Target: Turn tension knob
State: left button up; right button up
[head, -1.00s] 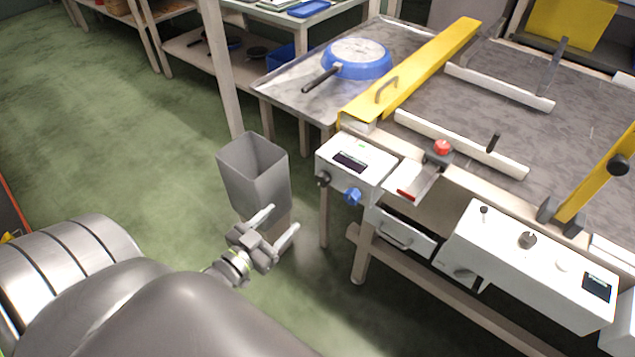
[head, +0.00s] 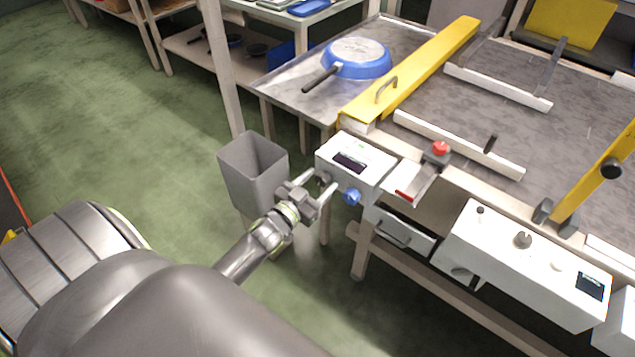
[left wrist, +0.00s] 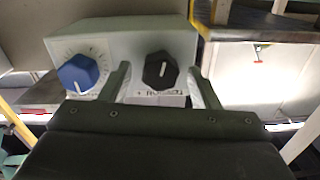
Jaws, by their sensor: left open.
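A blue knob (head: 352,196) is on the same face and also shows in the left wrist view (left wrist: 79,74). My left gripper (head: 318,182) is open in front of the box. In the left wrist view, its fingers (left wrist: 159,80) stand on either side of the black knob, with gaps visible. In the head view the gripper partly hides this knob. My right gripper is not in view.
A small stand with a red button (head: 440,149) and a second white control box (head: 525,260) are to the right. A blue pan (head: 357,58) lies on the metal table behind.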

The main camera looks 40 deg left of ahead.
pick_arm(q)
jog(key=shift+c, duration=0.5)
jog(key=c, duration=0.9)
jog(key=shift+m, duration=0.4)
jog(key=shift+m+b, duration=0.3)
jog(key=shift+m, duration=1.3)
jog(key=shift+m+b, duration=0.45)
jog(key=shift+m, duration=0.35)
